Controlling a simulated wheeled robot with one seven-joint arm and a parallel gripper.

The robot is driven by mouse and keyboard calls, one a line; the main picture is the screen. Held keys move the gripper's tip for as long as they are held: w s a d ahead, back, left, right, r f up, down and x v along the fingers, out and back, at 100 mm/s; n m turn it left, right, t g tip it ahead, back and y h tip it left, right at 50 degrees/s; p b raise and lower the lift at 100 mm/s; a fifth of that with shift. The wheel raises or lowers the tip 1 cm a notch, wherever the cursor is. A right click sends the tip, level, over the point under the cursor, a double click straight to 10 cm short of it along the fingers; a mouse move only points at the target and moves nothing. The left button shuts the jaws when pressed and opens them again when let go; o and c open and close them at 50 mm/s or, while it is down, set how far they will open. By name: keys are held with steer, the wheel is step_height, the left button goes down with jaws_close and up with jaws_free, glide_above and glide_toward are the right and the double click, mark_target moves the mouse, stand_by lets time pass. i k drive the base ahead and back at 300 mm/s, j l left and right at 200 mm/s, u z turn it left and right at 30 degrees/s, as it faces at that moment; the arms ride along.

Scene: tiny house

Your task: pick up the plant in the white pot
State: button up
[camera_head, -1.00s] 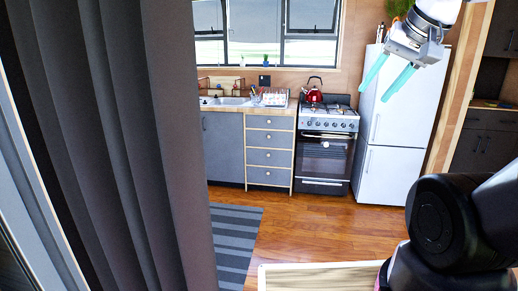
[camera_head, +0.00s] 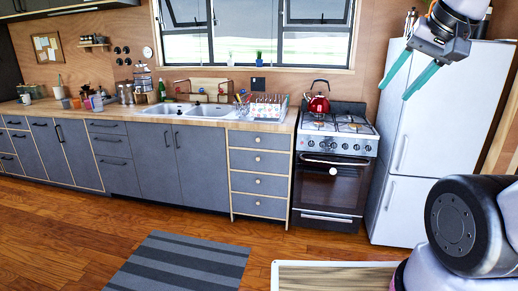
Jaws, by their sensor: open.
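Two small plants stand on the window sill above the sink counter. The left one (camera_head: 230,59) looks pale at its base, perhaps the white pot, but it is too small to be sure. The right one (camera_head: 259,58) has green leaves over a bluish pot. My gripper (camera_head: 394,93) is at the upper right, with its two teal fingers apart and nothing between them. It shows in front of the fridge, close to me and far from the sill.
A counter with a sink (camera_head: 188,110) and dish rack (camera_head: 266,106) runs below the window. A stove (camera_head: 336,160) with a red kettle (camera_head: 319,97) stands beside a white fridge (camera_head: 437,140). Wood floor and a striped rug (camera_head: 180,262) lie ahead. A light-edged surface (camera_head: 335,276) is near me.

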mark_target(231, 63)
steer(key=i+j+u, duration=0.1)
steer(key=i+u, duration=0.15)
steer(key=i, duration=0.3)
steer(key=i+u, duration=0.2)
steer(key=i, duration=0.3)
steer(key=i+l+u, duration=0.1)
steer(key=i+u, duration=0.15)
steer(key=i, duration=0.3)
steer(key=i+l+u, duration=0.25)
steer(key=i, duration=0.8)
steer(key=i+j+z, duration=0.1)
steer(key=i, duration=0.45)
steer(key=i+j, duration=0.15)
steer(key=i, duration=0.4)
